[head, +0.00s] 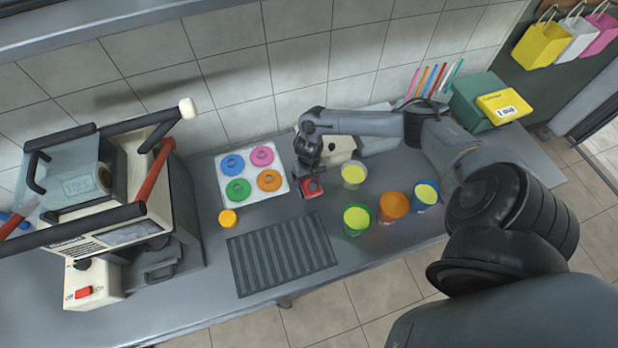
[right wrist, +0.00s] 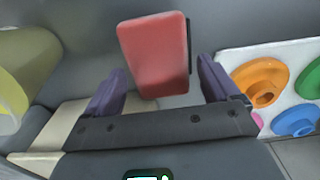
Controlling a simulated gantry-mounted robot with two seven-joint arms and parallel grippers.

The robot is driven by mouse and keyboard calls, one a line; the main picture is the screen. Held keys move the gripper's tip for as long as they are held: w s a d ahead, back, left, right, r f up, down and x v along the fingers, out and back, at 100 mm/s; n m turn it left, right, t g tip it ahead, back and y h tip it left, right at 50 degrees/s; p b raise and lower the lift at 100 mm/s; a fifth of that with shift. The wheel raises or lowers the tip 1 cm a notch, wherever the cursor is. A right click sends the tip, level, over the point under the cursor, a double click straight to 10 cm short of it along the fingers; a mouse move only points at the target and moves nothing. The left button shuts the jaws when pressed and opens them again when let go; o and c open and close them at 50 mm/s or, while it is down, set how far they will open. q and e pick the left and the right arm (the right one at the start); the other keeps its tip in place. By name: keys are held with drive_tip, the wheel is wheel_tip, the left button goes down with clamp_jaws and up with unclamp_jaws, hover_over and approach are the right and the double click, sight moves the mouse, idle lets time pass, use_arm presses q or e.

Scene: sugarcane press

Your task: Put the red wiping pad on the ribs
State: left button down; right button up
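The red wiping pad (head: 313,188) is on or just above the grey counter, right of the white tray. The dark ribs (head: 282,252) form a ribbed plate near the counter's front edge, below and left of the pad. My right gripper (head: 309,177) is over the pad, pointing down. In the right wrist view the red pad (right wrist: 153,52) shows between the two purple fingers of my right gripper (right wrist: 162,80). The fingers are spread, with a gap visible between the pad and the right finger. My left gripper is out of view.
A white tray (head: 214,186) holds several coloured rings. An orange-yellow lid (head: 228,218) lies between tray and ribs. The large press (head: 130,205) fills the left.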

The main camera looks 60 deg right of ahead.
drive_tip(key=shift+r, duration=0.1)
wheel_tip(320, 180, up, 11)
drive_tip(key=p, duration=0.2)
drive_tip(key=w+a+f+n+t+y, duration=0.1)
drive_tip(key=a+n+t, duration=0.15)
drive_tip(key=a, duration=0.55)
drive_tip(key=w+a+f+n+t+y, duration=0.15)
drive_tip(key=a+n, duration=0.25)
drive_tip(key=a, duration=0.5)
drive_tip(key=s+a+r+n+t, duration=0.1)
drive_tip(key=a+r+n+t, duration=0.2)
drive_tip(key=a, duration=0.8)
drive_tip(key=s+d+r+g, duration=0.1)
drive_tip(key=s+r, duration=0.1)
drive_tip(key=s, duration=0.2)
drive_tip(key=s+d+r+n+g+h, duration=0.1)
drive_tip(key=s+r, duration=0.1)
drive_tip(key=s, duration=0.2)
drive_tip(key=s+d+r+g+h, duration=0.1)
drive_tip(key=s+r, duration=0.1)
drive_tip(key=s, duration=0.2)
drive_tip(key=shift+s+d+r, duration=0.15)
drive_tip(key=shift+s+d, duration=0.15)
drive_tip(key=shift+s, duration=0.1)
